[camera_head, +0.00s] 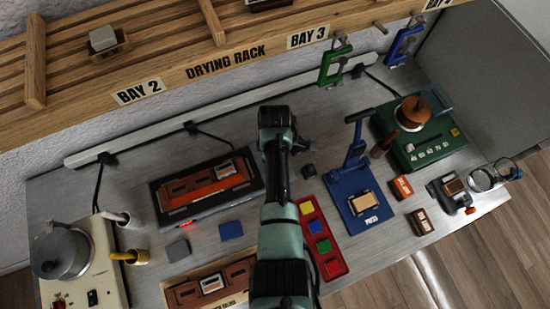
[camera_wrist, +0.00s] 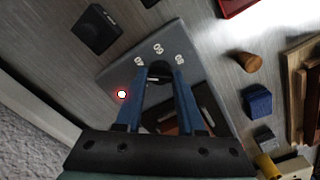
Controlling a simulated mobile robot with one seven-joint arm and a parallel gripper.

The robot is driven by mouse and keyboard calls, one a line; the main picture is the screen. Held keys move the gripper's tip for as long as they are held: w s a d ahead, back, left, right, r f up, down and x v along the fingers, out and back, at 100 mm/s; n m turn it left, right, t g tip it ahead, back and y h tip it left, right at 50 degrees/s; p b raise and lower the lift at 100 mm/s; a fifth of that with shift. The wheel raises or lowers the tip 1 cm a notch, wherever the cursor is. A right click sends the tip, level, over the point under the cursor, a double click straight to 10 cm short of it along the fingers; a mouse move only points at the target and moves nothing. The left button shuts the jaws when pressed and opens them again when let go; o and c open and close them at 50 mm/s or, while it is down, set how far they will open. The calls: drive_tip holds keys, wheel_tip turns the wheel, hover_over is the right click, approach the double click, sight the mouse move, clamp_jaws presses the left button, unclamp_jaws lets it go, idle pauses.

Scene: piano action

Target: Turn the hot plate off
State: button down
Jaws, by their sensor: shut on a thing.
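The low dark hot plate (camera_head: 258,196) carries brown and orange wooden parts, and a red glow shows at its front edge. In the wrist view its grey top (camera_wrist: 115,72) has a lit red light (camera_wrist: 122,94) and white number marks (camera_wrist: 160,48). My gripper (camera_wrist: 160,76) has its blue fingers at these marks, shut on a dark knob (camera_wrist: 159,68) that they largely cover. The knob's exact setting cannot be read. In the head view my arm hides the gripper and the controls.
A cream unit with a metal pot (camera_head: 62,252) stands at the left. A red tray of coloured blocks (camera_head: 320,240) and a blue press (camera_head: 360,212) are at the right. A blue block (camera_head: 231,230) and a grey block (camera_head: 178,250) lie in front. The drying rack (camera_head: 225,62) runs behind.

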drive_tip(key=n, duration=0.4)
drive_tip(key=shift+n, duration=1.8)
drive_tip(key=c, duration=0.5)
unclamp_jaws()
drive_tip(key=shift+r, duration=0.1)
wheel_tip(320, 180, up, 13)
drive_tip(key=shift+f+b, duration=0.1)
drive_tip(key=shift+b, duration=0.45)
